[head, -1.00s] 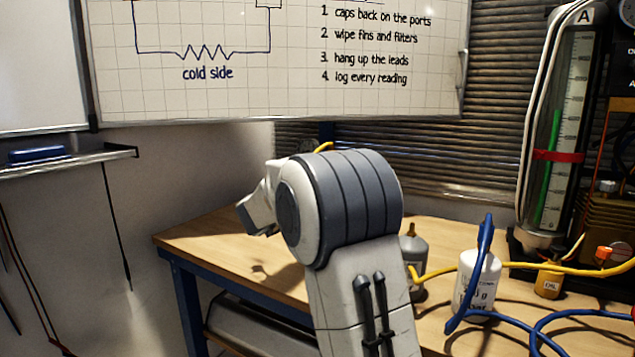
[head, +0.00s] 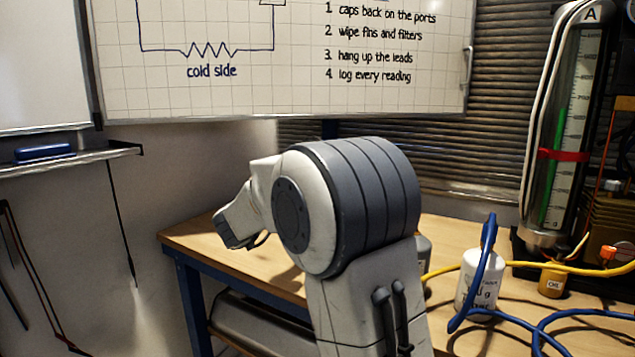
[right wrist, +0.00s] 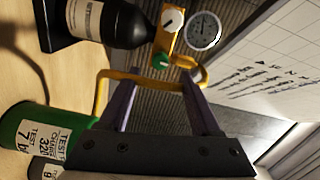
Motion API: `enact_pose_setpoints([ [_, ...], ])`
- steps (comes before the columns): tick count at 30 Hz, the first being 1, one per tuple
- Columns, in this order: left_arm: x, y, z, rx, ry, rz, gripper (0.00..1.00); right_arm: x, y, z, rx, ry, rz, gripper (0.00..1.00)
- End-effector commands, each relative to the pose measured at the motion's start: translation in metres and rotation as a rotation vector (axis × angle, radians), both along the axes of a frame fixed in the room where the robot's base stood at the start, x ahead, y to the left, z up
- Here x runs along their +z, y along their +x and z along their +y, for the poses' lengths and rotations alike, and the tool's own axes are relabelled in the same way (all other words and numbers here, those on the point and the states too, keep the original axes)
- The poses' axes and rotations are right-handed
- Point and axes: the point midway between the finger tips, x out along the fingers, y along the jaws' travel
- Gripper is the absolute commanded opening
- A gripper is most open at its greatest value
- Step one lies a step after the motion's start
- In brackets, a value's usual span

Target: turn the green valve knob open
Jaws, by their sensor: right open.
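The green valve knob (right wrist: 161,60) shows in the right wrist view on a yellow valve block (right wrist: 167,32), below a white dial (right wrist: 172,20). My right gripper (right wrist: 160,80) is open, its two dark fingers apart. The knob lies beyond the gap between the fingertips, and the gripper is not holding it. A yellow hose (right wrist: 150,82) crosses the view near the fingertips; I cannot tell how close it is to them. In the head view an arm of mine covers the middle, and neither the knob nor any gripper tips can be made out there.
A round gauge (right wrist: 204,31) and a black bottle (right wrist: 125,22) flank the valve block. A green labelled cylinder (right wrist: 45,135) stands nearby. On the workbench (head: 225,245) are a white bottle (head: 479,280), blue hose (head: 560,318) and a tall gauge column (head: 562,120).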

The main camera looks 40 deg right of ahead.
Motion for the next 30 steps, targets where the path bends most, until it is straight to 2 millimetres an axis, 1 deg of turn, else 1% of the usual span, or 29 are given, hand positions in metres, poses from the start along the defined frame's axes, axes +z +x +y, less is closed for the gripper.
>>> enact_pose_setpoints([
  [1, 0.002, 0.0, 0.0, 0.0, 0.0, 0.0, 0.69, 0.001, -0.004, 0.011, 0.004, 0.001, 0.0, 0.65],
  [3, 0.002, 0.0, 0.0, 0.0, 0.0, 0.0, 0.69, 0.001, -0.009, 0.021, 0.004, 0.001, 0.0, 0.65],
  [7, 0.003, 0.0, 0.0, 0.0, 0.0, 0.0, 0.69, 0.0, -0.015, 0.034, 0.002, 0.001, 0.001, 0.65],
  [12, 0.003, 0.0, 0.0, 0.0, 0.0, 0.0, 0.69, -0.001, -0.018, 0.039, 0.0, 0.0, 0.001, 0.65],
  [26, 0.003, 0.0, 0.0, 0.0, 0.0, 0.0, 0.69, -0.001, -0.018, 0.039, 0.003, 0.001, 0.002, 0.65],
  [29, 0.003, 0.0, 0.0, 0.0, 0.0, 0.0, 0.69, -0.001, -0.01, 0.051, 0.063, -0.002, 0.02, 0.65],
  [30, 0.003, 0.0, 0.0, 0.0, 0.0, 0.0, 0.69, -0.002, -0.003, 0.061, 0.119, -0.007, 0.039, 0.65],
])
